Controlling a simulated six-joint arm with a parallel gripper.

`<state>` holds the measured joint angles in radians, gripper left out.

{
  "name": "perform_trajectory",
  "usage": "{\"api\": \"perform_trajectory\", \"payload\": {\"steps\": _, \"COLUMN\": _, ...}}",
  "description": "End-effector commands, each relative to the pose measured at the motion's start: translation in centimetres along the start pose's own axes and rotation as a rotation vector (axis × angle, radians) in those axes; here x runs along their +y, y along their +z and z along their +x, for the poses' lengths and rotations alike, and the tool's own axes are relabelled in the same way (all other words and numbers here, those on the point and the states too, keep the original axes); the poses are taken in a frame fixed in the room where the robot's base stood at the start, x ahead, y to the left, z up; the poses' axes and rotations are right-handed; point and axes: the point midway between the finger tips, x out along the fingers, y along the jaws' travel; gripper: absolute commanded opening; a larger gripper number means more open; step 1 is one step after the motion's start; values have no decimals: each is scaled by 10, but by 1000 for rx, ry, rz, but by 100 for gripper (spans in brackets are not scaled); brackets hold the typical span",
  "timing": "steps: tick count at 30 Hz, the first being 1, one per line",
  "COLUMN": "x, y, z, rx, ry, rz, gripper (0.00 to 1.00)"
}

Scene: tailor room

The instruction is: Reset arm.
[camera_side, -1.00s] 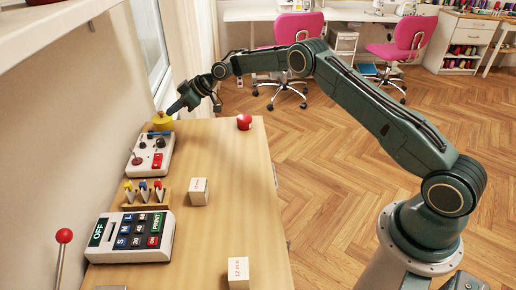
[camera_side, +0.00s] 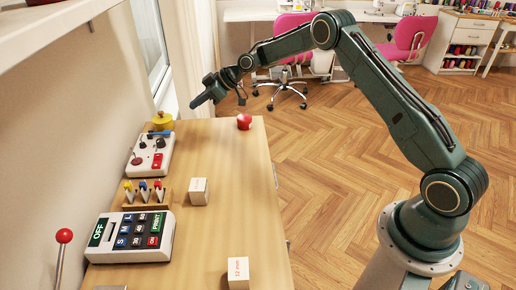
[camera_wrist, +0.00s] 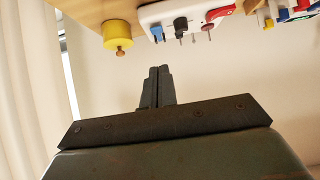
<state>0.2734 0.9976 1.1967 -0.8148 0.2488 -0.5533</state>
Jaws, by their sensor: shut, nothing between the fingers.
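My gripper (camera_side: 193,105) is shut and empty in the side view. It is in the air above the far end of the wooden table (camera_side: 225,180), to the right of a yellow knob-topped object (camera_side: 162,121) and apart from it. In the wrist view my gripper's fingers (camera_wrist: 158,72) are together with nothing between them. The yellow object (camera_wrist: 118,36) also shows there, left of the fingertips. My arm reaches from its base at the right, bent high at the elbow.
A white control box (camera_side: 152,157), a stand of coloured pegs (camera_side: 146,195) and a keypad machine (camera_side: 130,238) line the table's left side. A red ball (camera_side: 244,121) and two white-topped blocks (camera_side: 198,191) (camera_side: 238,272) stand on the table. A red-knobbed lever (camera_side: 64,236) is at lower left. The table's middle is mostly clear.

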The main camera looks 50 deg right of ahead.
Motion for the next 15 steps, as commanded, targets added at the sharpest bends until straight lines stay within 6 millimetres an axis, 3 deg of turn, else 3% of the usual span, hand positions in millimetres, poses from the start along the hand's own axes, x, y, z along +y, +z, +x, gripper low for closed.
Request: {"api": "perform_trajectory", "payload": {"steps": 15, "x": -5, "y": -9, "z": -9, "rx": -17, "ry": 8, "rz": 4, "gripper": 0}}
